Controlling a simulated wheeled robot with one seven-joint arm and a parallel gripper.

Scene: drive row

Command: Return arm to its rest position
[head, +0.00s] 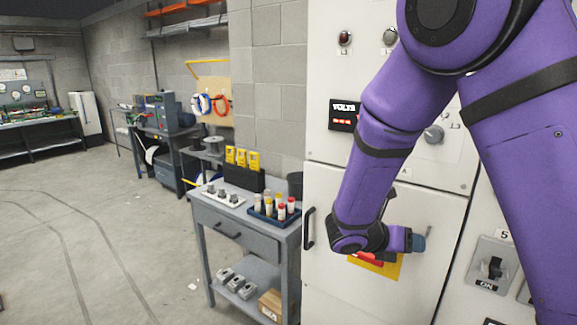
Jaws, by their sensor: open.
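My purple arm comes down from the upper right across the cabinet front. My gripper (419,242) is at the arm's end, small in the view, just in front of the pale cabinet (330,265) and pointing right. It is open, and I see nothing held in it. Its fingers are hard to make out. Behind the wrist, a red and yellow switch (388,268) on the cabinet is partly hidden by my arm. I cannot tell whether the gripper touches anything.
A grey cart (215,212) with small bottles (281,208) and yellow devices (241,158) stands left of the cabinet. The cabinet has a black handle (308,229) and a VOLTS display (343,115). An ON switch (494,266) is at right. Open floor lies left.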

